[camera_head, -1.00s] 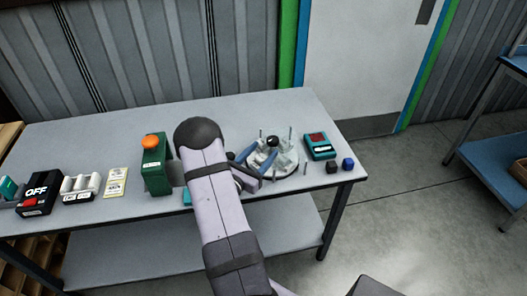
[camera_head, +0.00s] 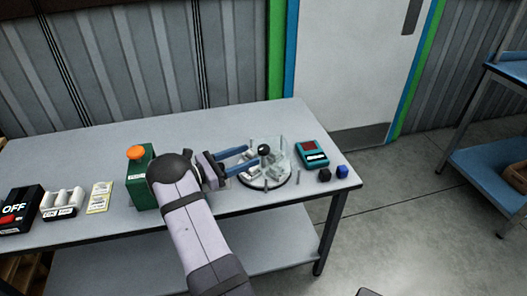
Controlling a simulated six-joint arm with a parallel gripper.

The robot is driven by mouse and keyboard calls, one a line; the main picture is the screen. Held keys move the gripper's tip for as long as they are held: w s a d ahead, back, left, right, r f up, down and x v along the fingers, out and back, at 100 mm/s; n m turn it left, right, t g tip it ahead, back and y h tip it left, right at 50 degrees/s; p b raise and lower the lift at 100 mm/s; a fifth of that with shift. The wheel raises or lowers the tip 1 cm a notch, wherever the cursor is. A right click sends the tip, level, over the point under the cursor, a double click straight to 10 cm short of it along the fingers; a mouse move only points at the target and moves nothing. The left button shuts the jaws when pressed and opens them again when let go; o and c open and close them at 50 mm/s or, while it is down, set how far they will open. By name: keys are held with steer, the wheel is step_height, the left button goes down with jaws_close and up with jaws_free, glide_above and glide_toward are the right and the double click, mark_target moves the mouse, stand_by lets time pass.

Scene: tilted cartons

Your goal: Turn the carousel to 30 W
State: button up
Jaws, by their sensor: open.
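The carousel (camera_head: 277,180) is a round disc on the right part of the table, with light blocks, upright pins and a black ball knob (camera_head: 264,149) at its centre. My gripper (camera_head: 247,160) reaches in from the left with two blue fingers. The fingers are apart, with their tips at the left side of the carousel, close to the knob. I cannot tell whether they touch anything. No 30 W mark is legible. The gripper hides part of the carousel's left side.
A teal device with a red screen (camera_head: 312,154) stands right of the carousel, with black (camera_head: 324,174) and blue (camera_head: 342,171) cubes near the table's right edge. Left are a green box with an orange button (camera_head: 140,180), yellow cards (camera_head: 100,197), white switches (camera_head: 62,203) and a black OFF box (camera_head: 20,210).

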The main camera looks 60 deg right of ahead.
mark_target(264, 148)
steer(key=shift+p+x, duration=0.75)
steer(key=shift+x, duration=2.9)
jaws_close()
